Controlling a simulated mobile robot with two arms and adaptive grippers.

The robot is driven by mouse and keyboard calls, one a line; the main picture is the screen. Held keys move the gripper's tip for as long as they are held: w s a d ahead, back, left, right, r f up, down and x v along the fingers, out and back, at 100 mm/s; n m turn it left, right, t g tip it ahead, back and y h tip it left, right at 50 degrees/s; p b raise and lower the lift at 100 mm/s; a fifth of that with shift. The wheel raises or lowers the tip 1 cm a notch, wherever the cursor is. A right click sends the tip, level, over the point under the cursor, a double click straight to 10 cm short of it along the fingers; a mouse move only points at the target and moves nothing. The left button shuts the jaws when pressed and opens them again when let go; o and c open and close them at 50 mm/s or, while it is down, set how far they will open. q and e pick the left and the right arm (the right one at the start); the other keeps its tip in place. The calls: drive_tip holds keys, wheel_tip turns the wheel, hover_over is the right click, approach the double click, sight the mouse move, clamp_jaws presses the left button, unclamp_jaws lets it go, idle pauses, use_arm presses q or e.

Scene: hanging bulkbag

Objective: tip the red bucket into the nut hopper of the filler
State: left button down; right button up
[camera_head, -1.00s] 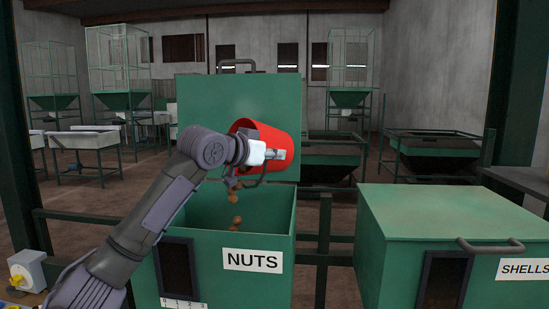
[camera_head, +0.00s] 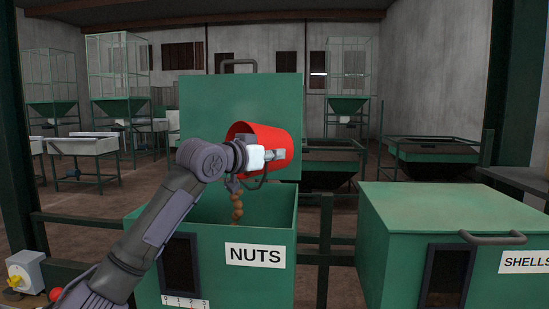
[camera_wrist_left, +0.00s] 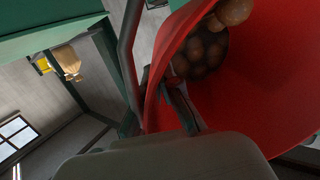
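The red bucket (camera_head: 270,137) is tipped on its side above the open nut hopper (camera_head: 210,250), which carries a NUTS label. Brown nuts (camera_head: 237,208) fall in a stream from the bucket into the hopper. My left gripper (camera_head: 272,154) is at the bucket, shut on its rim or wall as far as I can see. In the left wrist view the inside of the red bucket (camera_wrist_left: 265,75) shows, with several nuts (camera_wrist_left: 203,52) still in it and others near its lip. The hopper's inside bottom is hidden. My right gripper is not in view.
The hopper's raised green lid (camera_head: 225,105) stands behind the bucket. A closed green SHELLS hopper (camera_head: 450,205) with a handle stands to the right. A dark rail runs between them. A control box with a yellow knob (camera_head: 16,280) is at the lower left.

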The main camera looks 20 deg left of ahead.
use_arm(q)
drive_tip(key=shift+s+a+f+t+h+b, duration=0.1)
drive_tip(key=shift+s+f+t+h+b, duration=0.15)
drive_tip(key=shift+b, duration=0.45)
drive_tip(key=shift+s+a+r+t+b, duration=0.2)
drive_tip(key=shift+s+r+t+b, duration=0.15)
drive_tip(key=shift+t+b, duration=0.6)
drive_tip(key=shift+s+a+r, duration=0.15)
drive_tip(key=shift+s+r, duration=0.05)
drive_tip(key=shift+s+a+r, duration=0.45)
drive_tip(key=shift+s, duration=0.35)
drive_tip(key=shift+s+a+r, duration=0.45)
drive_tip(key=shift+s, duration=0.4)
drive_tip(key=shift+s+a+r, duration=0.45)
drive_tip(key=shift+s, duration=0.35)
